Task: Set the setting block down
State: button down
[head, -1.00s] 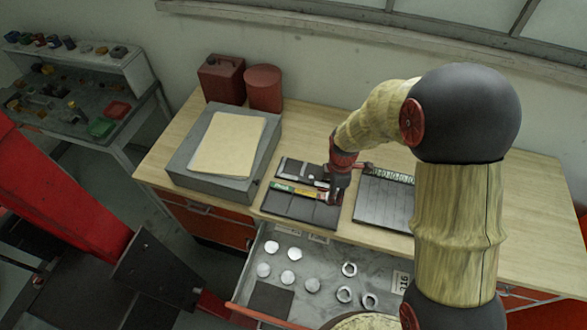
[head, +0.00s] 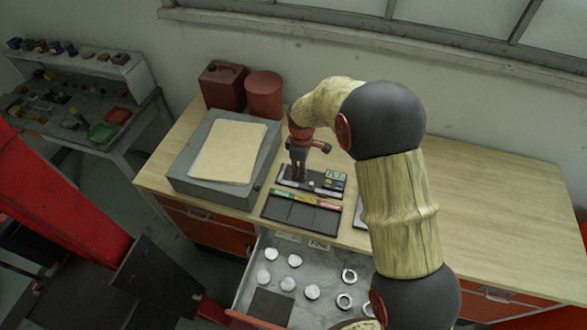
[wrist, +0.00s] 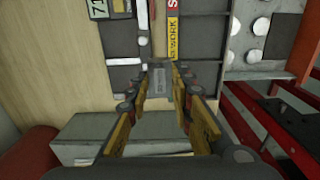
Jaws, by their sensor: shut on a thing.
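My gripper (head: 299,176) points down over the left part of a dark tray (head: 316,192) at the back of the bench's work area. In the wrist view its fingers (wrist: 160,88) are shut on a small grey block (wrist: 160,77), the setting block. The block lies between the fingertips, near the end of the dark tray (wrist: 122,45). I cannot tell whether it touches the tray. In the head view the block is not clearly distinguishable from the fingers.
A dark mat (head: 300,215) with a coloured label strip (head: 305,198) lies in front. A grey slab (head: 258,160) with a paper sheet stands left, red containers (head: 264,90) behind. An open drawer (head: 325,268) below holds several white discs and rings. The bench's right side is clear.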

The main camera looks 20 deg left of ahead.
jog(key=w+a+f, duration=0.1)
jog(key=w+f, duration=0.1)
jog(key=w+a+f+p, duration=0.1)
jog(key=w+a+f, duration=0.1)
jog(key=w, duration=0.1)
jog(key=w+a+f+p, duration=0.1)
jog(key=w+f, duration=0.1)
jog(key=f, duration=0.1)
jog(key=shift+w+a+f, duration=0.1)
jog(key=shift+w+a, duration=0.25)
jog(key=shift+w, duration=0.05)
jog(key=shift+w+a+f, duration=0.1)
jog(key=shift+w+f, duration=0.05)
jog(key=shift+f, duration=0.15)
jog(key=shift+f+p, duration=0.65)
jog(key=shift+f, duration=0.9)
jog(key=shift+f, duration=0.15)
jog(key=c, duration=2)
grip_release()
jog(key=shift+f, duration=0.1)
jog(key=shift+c, duration=0.2)
jog(key=o, duration=0.4)
jog(key=shift+o, duration=0.3)
jog(key=shift+r, duration=0.2)
